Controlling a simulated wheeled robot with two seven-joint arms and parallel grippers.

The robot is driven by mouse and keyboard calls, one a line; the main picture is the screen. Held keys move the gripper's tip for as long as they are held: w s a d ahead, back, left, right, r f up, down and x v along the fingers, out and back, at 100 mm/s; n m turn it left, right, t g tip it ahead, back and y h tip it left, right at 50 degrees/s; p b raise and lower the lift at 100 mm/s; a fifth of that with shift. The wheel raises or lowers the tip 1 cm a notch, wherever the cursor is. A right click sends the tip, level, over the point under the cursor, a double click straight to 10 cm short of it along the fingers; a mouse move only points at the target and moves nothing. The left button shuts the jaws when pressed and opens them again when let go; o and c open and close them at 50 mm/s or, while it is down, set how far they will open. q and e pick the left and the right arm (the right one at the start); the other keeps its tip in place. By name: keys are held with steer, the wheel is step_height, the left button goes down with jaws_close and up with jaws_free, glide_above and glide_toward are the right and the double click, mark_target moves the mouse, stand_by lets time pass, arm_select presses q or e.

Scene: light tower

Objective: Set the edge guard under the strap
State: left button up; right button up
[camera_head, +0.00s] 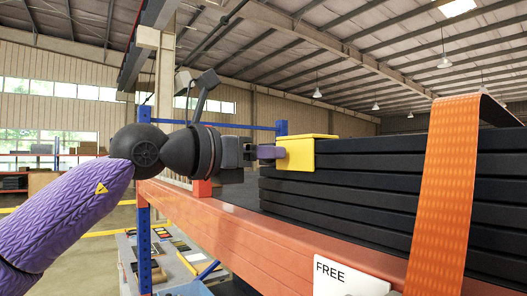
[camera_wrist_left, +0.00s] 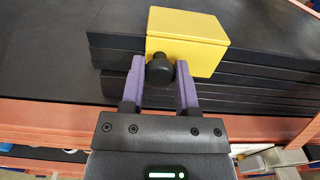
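The yellow edge guard (camera_head: 308,153) sits at the near left corner of the stack of dark slabs, over the top edge. It also shows in the left wrist view (camera_wrist_left: 190,38), with a black knob on its front face. My left gripper (camera_head: 272,152) has its purple fingers on both sides of that knob, seemingly touching it; they show in the left wrist view (camera_wrist_left: 160,76). The orange strap (camera_head: 447,180) runs over the stack further right and hangs down its front, apart from the guard. My right gripper is not in view.
The dark slab stack (camera_head: 370,190) rests on an orange rack beam (camera_head: 240,235) with a blue upright (camera_head: 143,245). A white card reading FREE (camera_head: 345,280) is on the beam's front. A table with tools (camera_head: 175,255) stands below left.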

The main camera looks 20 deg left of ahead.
arm_select(q)
jaws_close()
steer(key=shift+r, duration=0.1)
stand_by(0.9)
